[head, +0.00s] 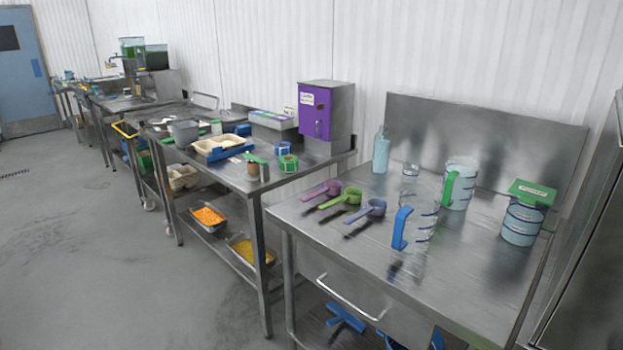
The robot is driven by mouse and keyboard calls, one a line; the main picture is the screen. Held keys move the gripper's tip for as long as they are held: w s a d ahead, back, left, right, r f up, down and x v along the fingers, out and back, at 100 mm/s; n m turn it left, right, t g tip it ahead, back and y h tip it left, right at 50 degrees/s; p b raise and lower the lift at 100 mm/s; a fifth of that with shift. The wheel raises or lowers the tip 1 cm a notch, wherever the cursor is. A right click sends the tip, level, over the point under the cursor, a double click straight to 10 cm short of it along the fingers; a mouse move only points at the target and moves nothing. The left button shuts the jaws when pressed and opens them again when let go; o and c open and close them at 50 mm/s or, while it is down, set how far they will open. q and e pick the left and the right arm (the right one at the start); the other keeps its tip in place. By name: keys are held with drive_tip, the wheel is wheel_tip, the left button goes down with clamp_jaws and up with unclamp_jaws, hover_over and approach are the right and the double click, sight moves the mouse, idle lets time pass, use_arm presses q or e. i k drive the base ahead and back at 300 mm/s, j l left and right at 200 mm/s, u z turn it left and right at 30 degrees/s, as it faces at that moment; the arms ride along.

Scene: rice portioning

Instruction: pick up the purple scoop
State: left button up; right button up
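The purple scoop (325,189) lies on the right-hand steel table (350,250), near its left edge. It is a pinkish-purple measuring scoop with its handle pointing left. A green scoop (342,199) lies just in front of it, and a blue-violet scoop (367,211) lies to the right of the green one. The three lie in a slanted row, apart from the jugs. Neither of my grippers shows in the head view.
A clear jug with a blue handle (417,226) stands right of the scoops. Behind are a bottle (381,150), a small glass (410,169) and a green-handled jug (459,184). A green-lidded container (524,213) stands far right. The table's front left is clear.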

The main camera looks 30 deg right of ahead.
sight(333, 188)
drive_tip(key=i+j+z, duration=0.15)
drive_tip(key=i+z, duration=0.3)
drive_tip(key=i+j+z, duration=0.35)
drive_tip(key=i+z, duration=0.15)
drive_tip(key=i+j+z, duration=0.45)
drive_tip(key=i+j, duration=0.1)
drive_tip(key=i, duration=0.05)
